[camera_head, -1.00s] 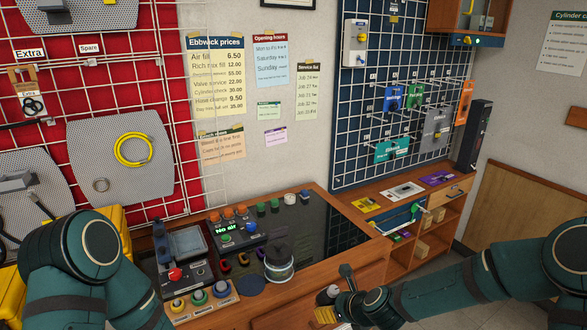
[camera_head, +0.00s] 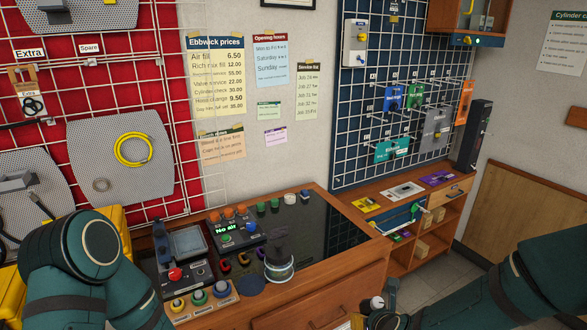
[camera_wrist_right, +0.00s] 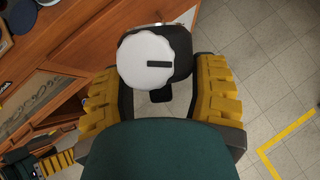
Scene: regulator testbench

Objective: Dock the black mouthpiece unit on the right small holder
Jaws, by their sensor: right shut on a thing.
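In the right wrist view, a black unit (camera_wrist_right: 180,62) with a round white knob (camera_wrist_right: 150,60) sits between the yellow fingers of my right gripper (camera_wrist_right: 160,88). The knob has a short black bar on its face. The gripper is shut on this unit. In the head view, my right gripper (camera_head: 364,314) is at the bottom edge, right of the bench front, with the white knob (camera_head: 377,303) just showing. I cannot tell which bench fitting is the right small holder.
The bench (camera_head: 320,292) carries a "No air" panel (camera_head: 236,230), a clear round vessel (camera_head: 279,266), a dark round pad (camera_head: 251,286) and several coloured knobs (camera_head: 199,298). A lower wooden shelf unit (camera_head: 420,232) stands at right. Open tiled floor (camera_head: 440,285) lies right of the bench.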

